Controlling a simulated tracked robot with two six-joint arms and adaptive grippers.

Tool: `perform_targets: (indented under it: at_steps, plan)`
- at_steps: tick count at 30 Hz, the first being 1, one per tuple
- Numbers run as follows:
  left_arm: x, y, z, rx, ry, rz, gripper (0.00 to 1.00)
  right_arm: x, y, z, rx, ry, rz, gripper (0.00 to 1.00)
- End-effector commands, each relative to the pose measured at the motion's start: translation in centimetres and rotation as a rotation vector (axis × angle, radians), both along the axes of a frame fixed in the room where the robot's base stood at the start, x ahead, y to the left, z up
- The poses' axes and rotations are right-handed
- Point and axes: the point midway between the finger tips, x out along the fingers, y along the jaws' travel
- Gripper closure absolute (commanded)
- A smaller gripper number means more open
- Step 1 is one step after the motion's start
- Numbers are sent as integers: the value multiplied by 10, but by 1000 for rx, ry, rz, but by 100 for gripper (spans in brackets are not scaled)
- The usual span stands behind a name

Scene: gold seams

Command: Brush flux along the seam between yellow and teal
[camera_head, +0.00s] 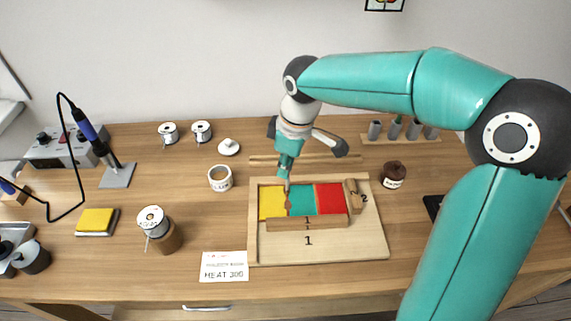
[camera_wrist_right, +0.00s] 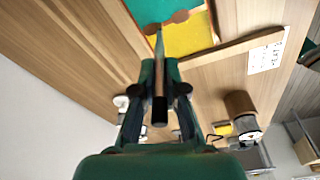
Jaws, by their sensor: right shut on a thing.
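My right gripper (camera_head: 287,168) is shut on a slim brush, above the board in the head view. In the right wrist view the brush (camera_wrist_right: 159,75) stands between the fingers (camera_wrist_right: 160,88), its tip pointing at the tiles. A yellow tile (camera_head: 267,205), a teal tile (camera_head: 304,203) and a red tile (camera_head: 331,200) lie side by side in a wooden frame (camera_head: 253,235). Brown round patches (camera_wrist_right: 180,16) lie at the yellow-teal seam; the tip is close to one (camera_wrist_right: 152,29). I cannot tell whether it touches. My left gripper is not in view.
An open white pot (camera_head: 220,180) stands left of the frame, its lid (camera_head: 228,147) behind it. A dark jar (camera_head: 393,175) is at the right. A soldering iron (camera_head: 91,132), wire spools (camera_head: 168,132) and a yellow sponge (camera_head: 97,221) are at the left. A card (camera_head: 224,267) lies in front.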

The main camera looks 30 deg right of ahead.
Motion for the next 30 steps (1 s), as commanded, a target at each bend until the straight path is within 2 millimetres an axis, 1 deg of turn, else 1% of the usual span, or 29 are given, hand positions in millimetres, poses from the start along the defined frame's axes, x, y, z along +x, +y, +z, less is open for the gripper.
perform_targets:
  at_steps: [30]
  plan:
    - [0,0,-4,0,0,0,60,-12,8,1,0,1,1,100]
